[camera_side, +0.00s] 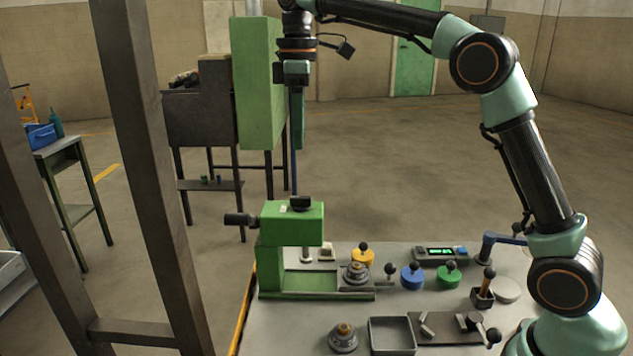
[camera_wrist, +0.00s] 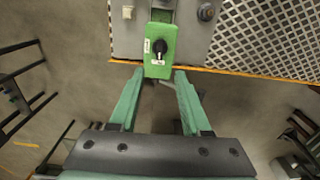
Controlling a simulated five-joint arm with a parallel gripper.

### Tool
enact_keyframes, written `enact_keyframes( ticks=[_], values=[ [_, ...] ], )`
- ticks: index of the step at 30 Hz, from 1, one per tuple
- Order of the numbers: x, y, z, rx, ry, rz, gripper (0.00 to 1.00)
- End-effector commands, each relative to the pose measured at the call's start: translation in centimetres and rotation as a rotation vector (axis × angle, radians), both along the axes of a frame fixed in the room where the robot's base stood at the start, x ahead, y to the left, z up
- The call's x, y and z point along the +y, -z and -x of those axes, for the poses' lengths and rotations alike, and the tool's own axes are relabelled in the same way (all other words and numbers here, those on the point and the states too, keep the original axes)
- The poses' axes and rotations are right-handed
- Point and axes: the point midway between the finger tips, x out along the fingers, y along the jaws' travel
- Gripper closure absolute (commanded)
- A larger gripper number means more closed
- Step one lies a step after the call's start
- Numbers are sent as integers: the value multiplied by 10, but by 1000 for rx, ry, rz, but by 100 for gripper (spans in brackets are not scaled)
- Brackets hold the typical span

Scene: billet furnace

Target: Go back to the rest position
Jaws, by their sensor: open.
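My gripper (camera_side: 299,146) hangs pointing down at the upper middle of the side view, high above the green machine (camera_side: 291,226) and in front of the green furnace panel. In the wrist view my gripper (camera_wrist: 159,72) shows two green fingers spread apart with nothing between them. The green machine (camera_wrist: 160,62) lies beyond the fingertips there, with a black knob on its top. My arm reaches from its base at the right of the table up and over to the left.
A dark steel post (camera_side: 150,150) stands at left. Open floor lies behind the table.

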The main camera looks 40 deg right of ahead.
Motion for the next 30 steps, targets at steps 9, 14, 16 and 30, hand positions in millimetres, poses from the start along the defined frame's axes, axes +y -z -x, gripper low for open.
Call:
enact_keyframes(
  ticks=[9, 14, 16, 30],
  values=[
    [-5, -7, 18, -54, 87, -6, 52],
    [-12, -9, 45, -133, 213, -21, 52],
    [-15, -6, 59, -166, 269, -31, 52],
    [-30, 52, 152, -382, 635, -135, 52]
  ],
)
